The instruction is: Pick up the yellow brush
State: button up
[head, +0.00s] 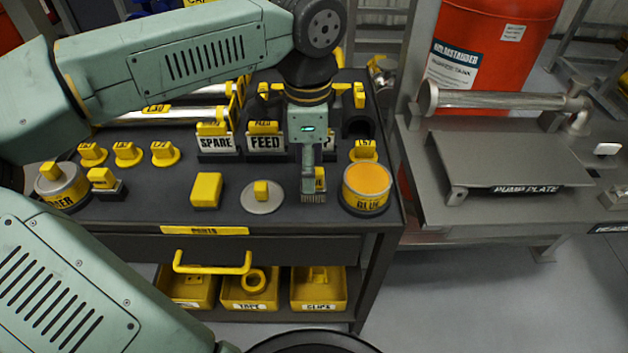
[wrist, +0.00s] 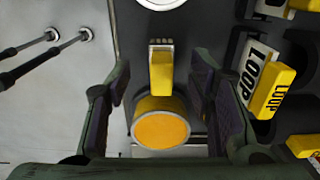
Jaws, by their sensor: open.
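The yellow brush (head: 320,174) with grey bristles is on the dark cart top, between a round grey disc and the glue can. My gripper (head: 308,182) points down at it and hides part of it. In the wrist view, the brush (wrist: 161,72) shows between the two spread fingers of my gripper (wrist: 161,84), with space on both sides. Its bristles are at the upper end of the picture. The fingers are open and hold nothing. I cannot tell the exact height of the fingertips over the brush.
The glue can (head: 367,186) with an orange top stands close right of the brush. A grey disc (head: 262,198) with a yellow knob and a yellow block (head: 206,190) lie left. FEED (head: 265,141) and SPARE (head: 217,142) holders stand behind. The cart's front edge is near.

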aim_at(321, 185)
jog(key=shift+w+d+f+p, duration=0.15)
jog(key=shift+f+p, duration=0.15)
jog(key=shift+f, duration=0.6)
jog(key=shift+s+d+f+p, duration=0.1)
jog(key=shift+f+p, duration=0.2)
jog(key=shift+f, duration=0.65)
jog(key=shift+w+d+f+p, duration=0.15)
jog(key=shift+f+p, duration=0.15)
jog(key=shift+f, duration=0.6)
jog(key=shift+s, duration=0.1)
jog(key=shift+c, duration=0.3)
grip_shut()
